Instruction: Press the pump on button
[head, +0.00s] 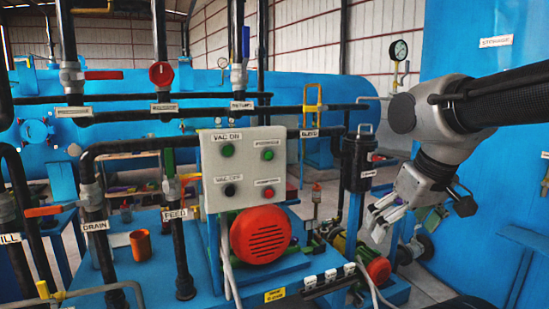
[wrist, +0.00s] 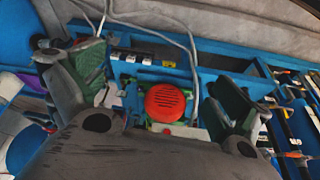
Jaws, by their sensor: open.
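A grey control box (head: 244,168) stands left of centre in the head view, with two rows of buttons. The left column has a green button (head: 227,150) under a VAC ON label and a black button (head: 230,189) under VAC OFF. The right column has a green button (head: 268,155) above a red button (head: 268,192); their small labels are blurred, so I cannot read which says pump on. My gripper (head: 378,222) is open and empty, right of the box and apart from it, pointing down. Both fingers also show in the wrist view (wrist: 160,72), where I cannot make out the buttons.
A red round motor cover (head: 261,234) sits just below the box and shows between my fingers in the wrist view (wrist: 165,103). A black cylinder (head: 357,160) stands between the box and my gripper. Pipes with valves, including the drain pipe (head: 93,200), fill the left.

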